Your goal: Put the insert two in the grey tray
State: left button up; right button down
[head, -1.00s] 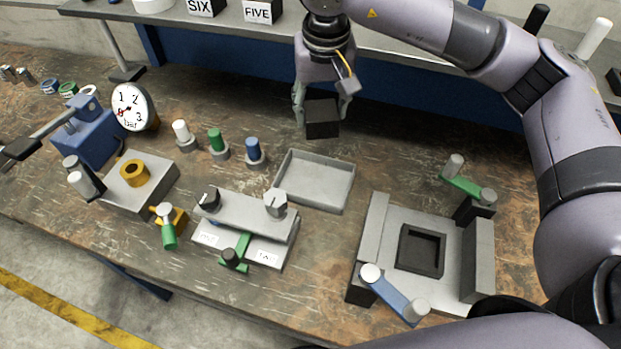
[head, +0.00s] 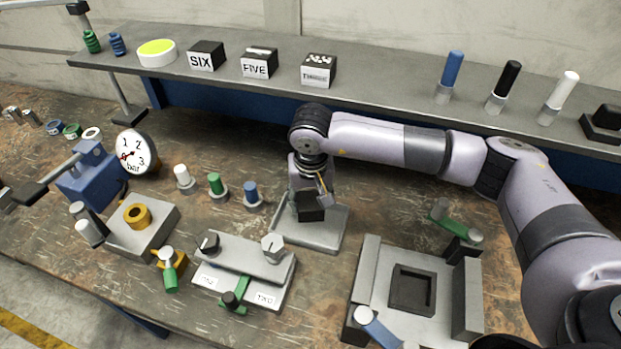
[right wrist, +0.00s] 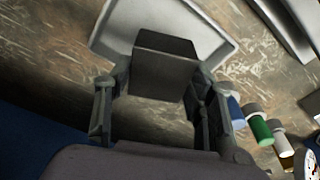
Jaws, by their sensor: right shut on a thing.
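The insert two is a black block (head: 311,208) held by my right gripper (head: 311,200); its label is not in sight. The grey tray (head: 306,238) lies on the bench, and in the head view the block is over its back part. In the right wrist view the block (right wrist: 165,62) sits between the two fingers and overlaps the tray (right wrist: 113,38) behind it. The block appears upright; whether it touches the tray floor I cannot tell. My left gripper is not in view.
Blue (head: 252,195), green (head: 216,185) and white (head: 183,179) pegs stand left of the tray. A grey fixture with knobs (head: 245,262) is at front left, and a grey fixture with a black frame (head: 412,290) at right. Blocks SIX (head: 206,56) and FIVE (head: 259,63) stand on the shelf.

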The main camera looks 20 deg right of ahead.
aim_at(311, 212)
jog(key=shift+f+p, duration=0.6)
jog(key=shift+f, duration=1.7)
jog(key=shift+w, duration=0.1)
jog(key=shift+f, duration=0.15)
jog(key=c, duration=0.7)
grip_release()
jog(key=shift+s+f, duration=0.1)
jog(key=shift+s, duration=0.1)
